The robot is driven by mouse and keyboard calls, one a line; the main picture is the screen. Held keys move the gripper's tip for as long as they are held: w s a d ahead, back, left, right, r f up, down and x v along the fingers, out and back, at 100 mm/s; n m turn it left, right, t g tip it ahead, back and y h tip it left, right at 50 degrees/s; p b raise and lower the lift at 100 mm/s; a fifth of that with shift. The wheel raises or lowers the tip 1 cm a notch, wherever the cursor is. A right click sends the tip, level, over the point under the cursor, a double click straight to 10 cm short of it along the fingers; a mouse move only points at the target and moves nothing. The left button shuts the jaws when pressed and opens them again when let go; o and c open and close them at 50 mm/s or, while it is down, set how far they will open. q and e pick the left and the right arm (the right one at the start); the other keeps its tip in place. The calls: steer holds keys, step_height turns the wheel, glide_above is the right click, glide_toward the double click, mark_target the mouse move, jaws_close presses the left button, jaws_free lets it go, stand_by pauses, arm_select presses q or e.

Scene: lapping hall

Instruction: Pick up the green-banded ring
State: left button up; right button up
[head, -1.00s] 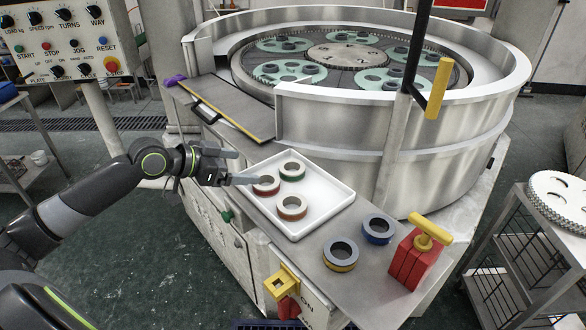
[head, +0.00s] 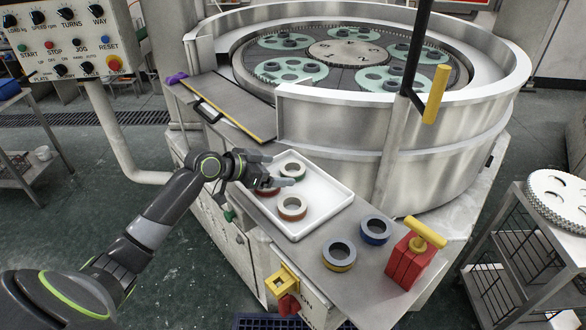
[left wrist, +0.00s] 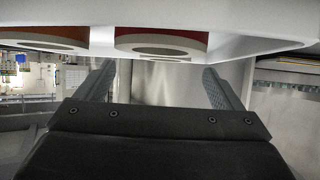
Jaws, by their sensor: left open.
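The green-banded ring (head: 300,169) lies flat in the white tray (head: 330,190), at its far side, in the head view. Part of its band is hidden by my left gripper (head: 281,170). That gripper is open, with its fingers at the ring, one at its left and one across its near side. I cannot tell whether they touch it. A red-banded ring (head: 268,191) is partly covered below the gripper, and an orange-banded ring (head: 292,209) lies nearer. The left wrist view shows both open fingers (left wrist: 155,85) and two reddish-banded rings above them. My right gripper is not in view.
A yellow-banded ring (head: 340,254) and a blue-banded ring (head: 376,230) lie on the metal shelf right of the tray. A red block with a yellow handle (head: 411,258) stands beside them. The large lapping machine (head: 330,130) rises behind the tray.

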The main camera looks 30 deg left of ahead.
mark_target(286, 167)
arm_select(q)
steer(key=shift+w+d+p, duration=0.1)
steer(key=shift+w+p, duration=0.2)
steer(key=p+x, duration=0.1)
steer(key=x, duration=0.1)
steer(key=p+x, duration=0.1)
steer(key=x, duration=0.1)
steer(key=shift+w+r, duration=0.2)
steer(key=shift+r, duration=0.05)
steer(key=shift+w+f, duration=0.3)
steer(key=shift+c, duration=0.3)
steer(key=c, duration=1.2)
steer(key=shift+o, duration=0.2)
steer(key=shift+r, duration=0.15)
